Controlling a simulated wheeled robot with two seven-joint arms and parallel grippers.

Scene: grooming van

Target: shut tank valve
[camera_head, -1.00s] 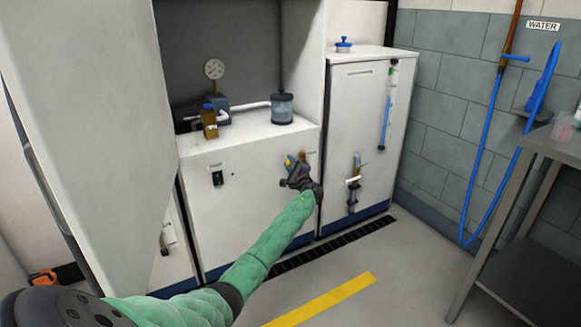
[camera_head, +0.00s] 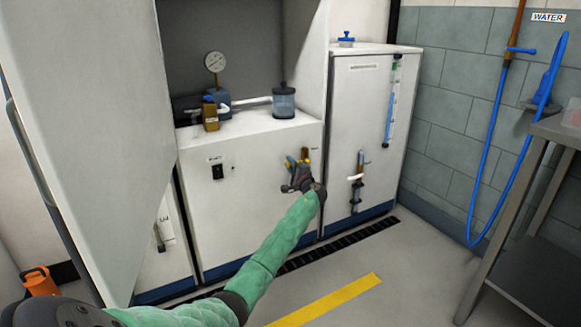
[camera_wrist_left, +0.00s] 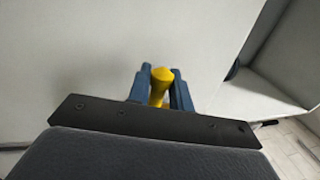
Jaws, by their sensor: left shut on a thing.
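A yellow valve handle (camera_wrist_left: 161,80) stands between the blue fingers of my left gripper in the left wrist view. In the head view my left gripper (camera_head: 299,168) is at the front of the middle white cabinet, near its upper right edge, shut on this handle. The valve body is mostly hidden behind the gripper. A second valve (camera_head: 357,180) with a white lever sticks out from the front of the right white cabinet, apart from my gripper. My right gripper is not in view.
The middle cabinet (camera_head: 240,215) bears a gauge (camera_head: 215,62) and a clear canister (camera_head: 284,102). The right cabinet carries a blue sight tube (camera_head: 388,120). An open white door (camera_head: 90,120) fills the left. A metal table (camera_head: 520,230) stands at right. The floor between is clear.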

